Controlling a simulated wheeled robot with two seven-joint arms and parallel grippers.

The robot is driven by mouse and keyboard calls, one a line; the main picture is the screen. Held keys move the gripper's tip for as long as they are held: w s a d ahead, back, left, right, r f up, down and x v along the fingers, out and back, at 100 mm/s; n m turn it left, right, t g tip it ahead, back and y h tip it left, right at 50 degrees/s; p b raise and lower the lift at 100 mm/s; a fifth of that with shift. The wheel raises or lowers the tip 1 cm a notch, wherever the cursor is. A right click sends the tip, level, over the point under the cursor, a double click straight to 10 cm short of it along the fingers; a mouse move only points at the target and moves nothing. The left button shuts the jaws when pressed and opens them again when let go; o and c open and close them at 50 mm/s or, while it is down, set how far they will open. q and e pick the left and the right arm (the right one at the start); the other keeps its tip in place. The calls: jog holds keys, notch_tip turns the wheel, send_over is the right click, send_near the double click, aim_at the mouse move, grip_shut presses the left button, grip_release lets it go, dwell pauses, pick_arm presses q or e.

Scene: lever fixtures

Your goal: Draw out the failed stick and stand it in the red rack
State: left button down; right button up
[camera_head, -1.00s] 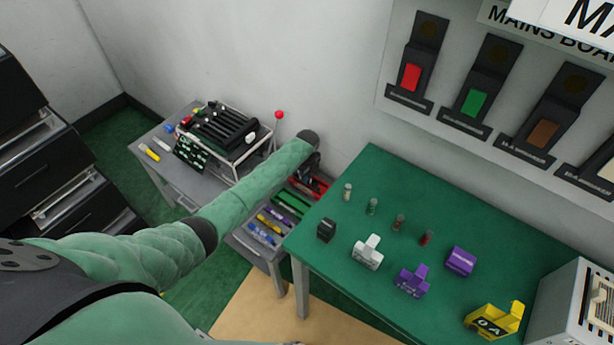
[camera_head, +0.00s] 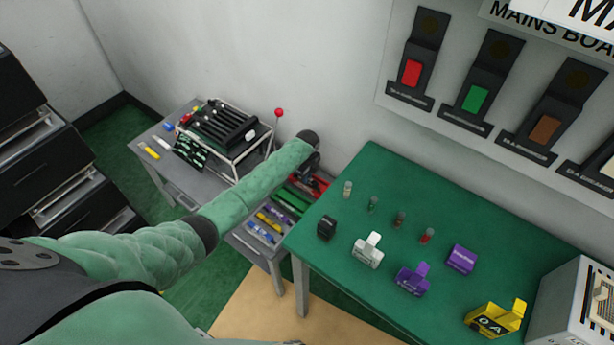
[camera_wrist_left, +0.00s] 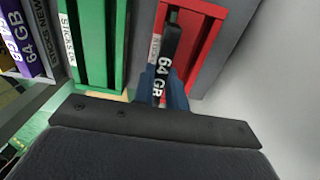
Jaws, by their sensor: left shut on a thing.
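My left gripper (camera_wrist_left: 166,88) is shut on a black stick (camera_wrist_left: 171,42) with a white "64 GB" label, seen in the left wrist view. The stick is at the red rack (camera_wrist_left: 204,9), within its outline in this view; I cannot tell whether it rests on the rack's floor. In the head view the gripper (camera_head: 308,170) is mostly hidden by its own wrist, and the red rack (camera_head: 320,186) shows just beyond it. My right gripper is not in view.
A green rack (camera_wrist_left: 82,45) stands beside the red one, with purple and blue sticks (camera_head: 270,218) nearer. A black multi-slot unit (camera_head: 218,125) stands on the left table. The green-topped table (camera_head: 360,300) with small blocks is close on the right; a wall is behind.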

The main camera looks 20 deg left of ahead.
pick_arm(q)
jog(key=shift+f+b, duration=0.5)
jog(key=shift+f, duration=0.45)
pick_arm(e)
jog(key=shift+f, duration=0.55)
pick_arm(q)
jog(key=c, duration=1.3)
grip_release()
jog(key=shift+c, duration=0.2)
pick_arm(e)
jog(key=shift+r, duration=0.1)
